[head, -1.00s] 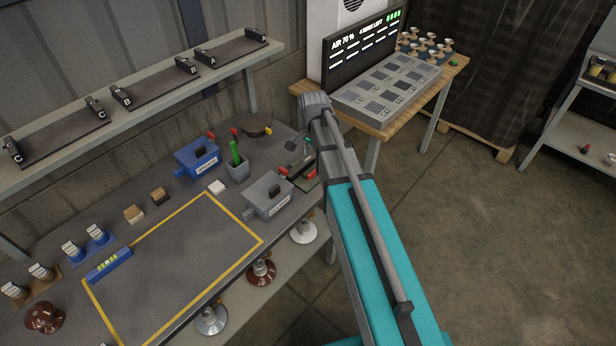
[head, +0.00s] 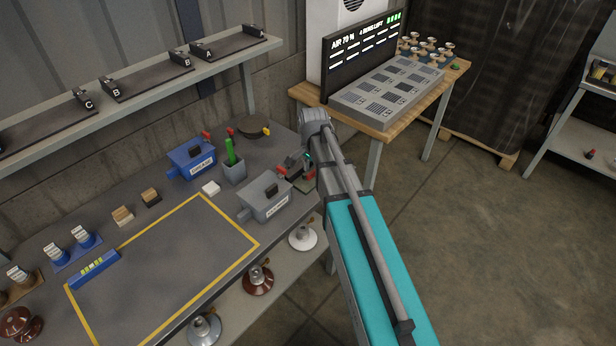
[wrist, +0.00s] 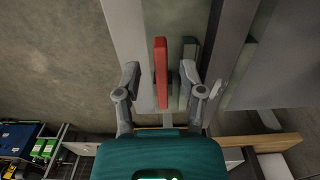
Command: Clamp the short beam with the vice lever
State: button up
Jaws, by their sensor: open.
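In the wrist view my gripper (wrist: 161,72) is open, one finger on each side of a long red bar (wrist: 160,58) that looks like the vice lever. A gap shows between the left finger and the bar. A dark grey-green piece (wrist: 189,58) lies beside the bar near the right finger; whether it is a jaw or the short beam I cannot tell. I cannot make out the short beam for sure.
The yellow-framed area (head: 165,255) is clear. A console (head: 388,90) stands behind my arm.

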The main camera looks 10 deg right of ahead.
jog(key=shift+f+b, duration=0.3)
jog(key=shift+f, duration=0.2)
grip_shut()
jog(key=shift+a, duration=0.5)
jog(key=shift+d, duration=0.3)
